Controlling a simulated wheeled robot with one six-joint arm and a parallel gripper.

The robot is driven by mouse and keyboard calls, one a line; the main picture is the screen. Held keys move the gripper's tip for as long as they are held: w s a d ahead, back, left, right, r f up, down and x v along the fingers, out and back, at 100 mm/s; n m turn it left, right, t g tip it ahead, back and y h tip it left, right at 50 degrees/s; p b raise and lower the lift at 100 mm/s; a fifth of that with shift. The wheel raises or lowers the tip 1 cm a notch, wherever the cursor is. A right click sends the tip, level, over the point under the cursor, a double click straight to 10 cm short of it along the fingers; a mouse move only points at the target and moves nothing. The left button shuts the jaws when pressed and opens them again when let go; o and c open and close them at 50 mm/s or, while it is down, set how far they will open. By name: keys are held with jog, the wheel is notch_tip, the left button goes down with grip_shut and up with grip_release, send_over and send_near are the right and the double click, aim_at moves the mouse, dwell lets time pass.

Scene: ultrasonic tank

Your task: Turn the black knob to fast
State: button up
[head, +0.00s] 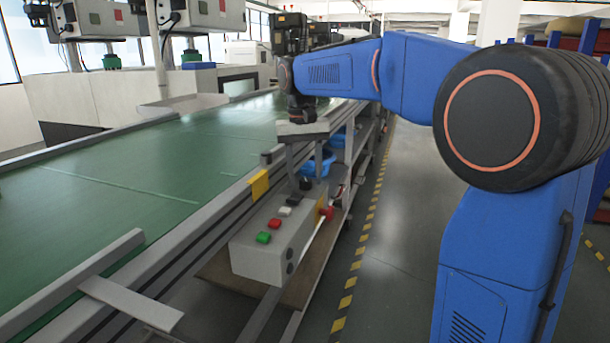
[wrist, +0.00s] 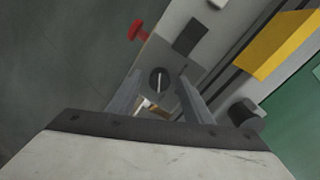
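The black knob (wrist: 159,81) is round with a white pointer line and sits on the far end of a grey control box (head: 268,250). In the wrist view it lies between the two fingers of my gripper (wrist: 160,74), which are spread apart with gaps on both sides. In the head view the knob (head: 306,184) is just below my gripper (head: 305,162), which points down over the box. I see no contact. The pointer runs nearly up and down in the wrist view. No readable fast marking shows.
The box carries a green button (head: 264,238), a red button (head: 274,224), a white button (head: 285,211) and a black rectangle (wrist: 187,37). A red mushroom button (wrist: 137,30) sticks out from its side. The green conveyor (head: 130,190) runs alongside, with a yellow plate (head: 259,184) on its rail.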

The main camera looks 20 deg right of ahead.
aim_at(302, 180)
notch_tip(302, 180, up, 17)
jog(key=shift+a+r, duration=0.2)
jog(key=shift+a, duration=0.2)
dwell(0.4)
jog(key=shift+w, duration=0.1)
jog(key=s+d+f+n+t, duration=0.1)
jog(key=s+d+f, duration=0.2)
jog(key=s+f, duration=0.45)
jog(key=s+d+f+t, duration=0.1)
jog(key=s+d+f, duration=0.25)
jog(key=s, duration=0.65)
jog(key=s+d+f+t, duration=0.1)
jog(key=s+f, duration=0.7)
jog(key=f, duration=0.3)
jog(key=s+d+f+n+t, duration=0.1)
jog(key=s+f, duration=0.7)
jog(key=f, duration=0.3)
jog(key=shift+t+y, duration=0.3)
jog(key=shift+t, duration=0.1)
jog(key=shift+c, duration=0.4)
